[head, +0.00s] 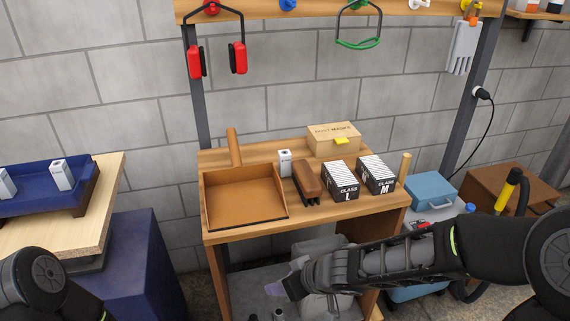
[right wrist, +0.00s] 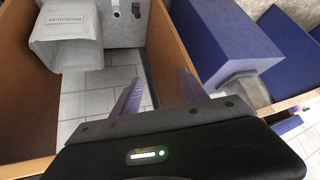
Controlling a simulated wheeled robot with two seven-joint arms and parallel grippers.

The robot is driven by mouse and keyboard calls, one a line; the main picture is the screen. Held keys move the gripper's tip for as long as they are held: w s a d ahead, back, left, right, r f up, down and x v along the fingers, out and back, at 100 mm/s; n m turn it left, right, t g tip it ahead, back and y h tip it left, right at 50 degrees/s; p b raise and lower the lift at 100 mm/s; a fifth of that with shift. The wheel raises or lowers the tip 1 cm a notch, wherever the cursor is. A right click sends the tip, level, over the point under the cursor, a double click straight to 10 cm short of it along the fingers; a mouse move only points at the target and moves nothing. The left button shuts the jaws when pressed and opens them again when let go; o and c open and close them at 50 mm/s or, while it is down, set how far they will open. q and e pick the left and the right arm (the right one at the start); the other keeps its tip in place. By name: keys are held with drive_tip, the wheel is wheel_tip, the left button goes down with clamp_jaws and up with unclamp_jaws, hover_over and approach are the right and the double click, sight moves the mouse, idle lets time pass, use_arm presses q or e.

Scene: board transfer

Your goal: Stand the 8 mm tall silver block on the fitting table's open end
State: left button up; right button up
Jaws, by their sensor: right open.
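Two small pale silver blocks, one (head: 62,174) upright at the right and one (head: 6,184) at the picture's left edge, stand in the blue tray (head: 40,207) on the light wood table (head: 110,190). A similar pale block (head: 285,162) stands on the wooden bench (head: 240,235) behind the brush. I cannot tell which block is the 8 mm one, nor which surface is the fitting table. My right gripper (head: 290,288) is low in front of the bench, open and empty; its spread fingers show in the right wrist view (right wrist: 160,95). My left gripper is out of view.
On the bench are a dustpan (head: 245,200), a brush (head: 306,180), two black card boxes (head: 340,188) and a cardboard box (head: 334,138). A grey bag (right wrist: 65,35) is under the bench. A blue cabinet (head: 145,265) stands left of it, with a gap between.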

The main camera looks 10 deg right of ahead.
drive_tip(key=s+a+f+m+g, duration=0.1)
drive_tip(key=s+f+m+g, duration=0.1)
drive_tip(key=s+f, duration=0.7)
drive_tip(key=s+a+f+m+g+p, duration=0.1)
drive_tip(key=s+f+m+g, duration=0.2)
drive_tip(key=s+f, duration=0.7)
wheel_tip(320, 180, down, 5)
drive_tip(key=shift+a+r+m+g, duration=0.15)
drive_tip(key=shift+m+g, duration=0.15)
drive_tip(key=shift+m, duration=0.5)
